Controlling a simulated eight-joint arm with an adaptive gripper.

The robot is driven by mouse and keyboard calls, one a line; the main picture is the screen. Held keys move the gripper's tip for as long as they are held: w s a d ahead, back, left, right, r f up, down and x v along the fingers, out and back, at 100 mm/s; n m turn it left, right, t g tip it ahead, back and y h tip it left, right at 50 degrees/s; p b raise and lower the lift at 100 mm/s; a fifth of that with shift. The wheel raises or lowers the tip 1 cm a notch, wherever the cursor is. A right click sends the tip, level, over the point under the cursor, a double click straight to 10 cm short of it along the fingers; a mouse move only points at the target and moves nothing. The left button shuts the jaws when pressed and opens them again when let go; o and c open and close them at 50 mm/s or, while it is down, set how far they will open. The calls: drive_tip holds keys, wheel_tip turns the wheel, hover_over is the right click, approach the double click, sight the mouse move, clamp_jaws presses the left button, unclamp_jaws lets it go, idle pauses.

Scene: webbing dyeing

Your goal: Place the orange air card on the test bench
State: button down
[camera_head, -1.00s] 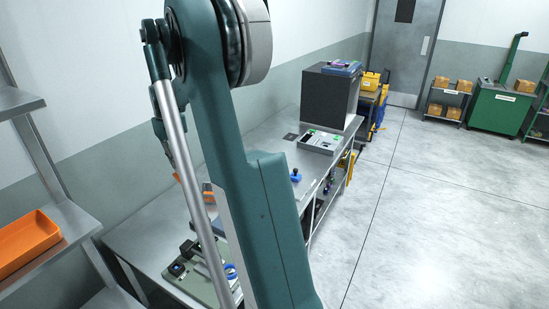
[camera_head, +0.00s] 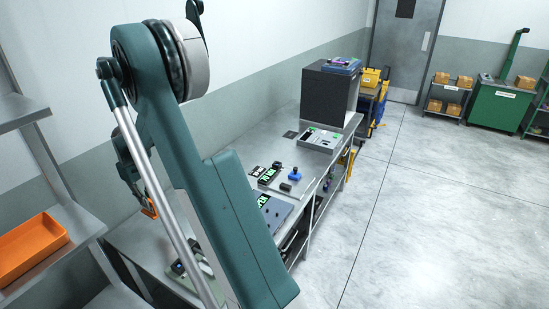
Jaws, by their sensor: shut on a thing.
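My gripper (camera_head: 143,203) shows small at the left of my green arm, low over the near left part of the metal bench. It is shut on a small orange piece (camera_head: 151,207), which looks like the orange air card; its far side is partly hidden by my arm. I cannot tell whether the piece touches the bench. The long grey bench (camera_head: 235,150), apparently the test bench, runs along the wall, and my arm hides part of its middle and near end.
An orange tray (camera_head: 30,248) sits on a metal shelf at left. The bench holds a device with green displays (camera_head: 272,211), a blue-knobbed item (camera_head: 295,173), a grey panel (camera_head: 320,139) and a dark box (camera_head: 328,97). Open floor (camera_head: 440,210) lies to the right.

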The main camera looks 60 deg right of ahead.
sight(151, 211)
drive_tip(key=shift+f, duration=0.1)
idle(0.3)
drive_tip(key=shift+f, duration=3)
drive_tip(key=shift+f, duration=1.9)
drive_tip(key=shift+f, duration=0.15)
drive_tip(key=c, duration=2.5)
unclamp_jaws()
drive_tip(key=shift+r, duration=0.2)
wheel_tip(151, 211, up, 12)
